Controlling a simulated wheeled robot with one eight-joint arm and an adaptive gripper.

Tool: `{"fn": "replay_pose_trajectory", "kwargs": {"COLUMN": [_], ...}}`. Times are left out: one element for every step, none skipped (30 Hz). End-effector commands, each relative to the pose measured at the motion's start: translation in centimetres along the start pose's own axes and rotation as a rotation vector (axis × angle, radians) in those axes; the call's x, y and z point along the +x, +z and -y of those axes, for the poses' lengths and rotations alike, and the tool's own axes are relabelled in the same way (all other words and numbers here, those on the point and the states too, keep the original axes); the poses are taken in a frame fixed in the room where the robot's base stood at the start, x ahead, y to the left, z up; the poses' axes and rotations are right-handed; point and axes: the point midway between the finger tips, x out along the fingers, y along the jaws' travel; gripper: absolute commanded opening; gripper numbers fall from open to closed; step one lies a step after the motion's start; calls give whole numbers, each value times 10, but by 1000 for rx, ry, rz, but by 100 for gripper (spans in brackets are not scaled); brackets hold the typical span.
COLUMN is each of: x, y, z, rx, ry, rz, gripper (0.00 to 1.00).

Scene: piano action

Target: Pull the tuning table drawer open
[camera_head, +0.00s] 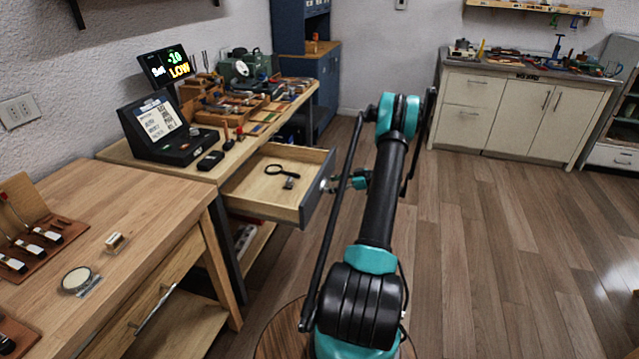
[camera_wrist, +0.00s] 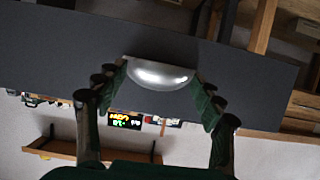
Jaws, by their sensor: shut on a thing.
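The tuning table drawer (camera_head: 279,176) stands pulled out from under the tuning table top (camera_head: 232,160) in the head view. A magnifying glass and a small dark object lie inside it. Its dark front also shows in the wrist view (camera_wrist: 60,50). The silver cup-shaped handle (camera_wrist: 158,74) is on that front. My gripper (camera_head: 332,183) is at the drawer front in the head view, partly hidden by my arm. In the wrist view its fingers (camera_wrist: 162,80) are on both sides of the handle and shut on it.
A tuning device with a screen (camera_head: 165,130) and several tools stand on the tuning table. A wooden workbench (camera_head: 130,235) with its own drawer is at the near left. White cabinets (camera_head: 520,110) stand at the back right. The wooden floor (camera_head: 510,240) to the right is clear.

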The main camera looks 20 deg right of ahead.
Motion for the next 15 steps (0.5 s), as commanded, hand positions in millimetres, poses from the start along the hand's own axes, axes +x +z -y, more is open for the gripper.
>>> {"fn": "replay_pose_trajectory", "kwargs": {"x": [-8, -11, -15, -17, -20, -23, -24, -25, -27, -27, -28, -28, -29, -29, -29], "y": [4, 5, 7, 8, 9, 10, 10, 11, 12, 12, 12, 12, 12, 13, 13], "z": [0, 0, 0, 0, 0, 0, 0, 0, 1, 1, 1, 1, 1, 1, 1], "rx": [1, 1, 0, 0, 0, 0, 0, 0, 0, 0, 0, 0, 0, 0, 0], "ry": [0, 0, 0, 0, 0, 0, -1, -1, -2, -2, -2, -2, -2, -2, -2], "rz": [1, 1, 1, 1, 1, 1, 1, 1, 1, 1, 1, 2, 2, 2, 2], "gripper": [16, 16, 16, 16, 16, 16, 16, 16, 16, 16, 16, 16, 16, 16, 16]}}
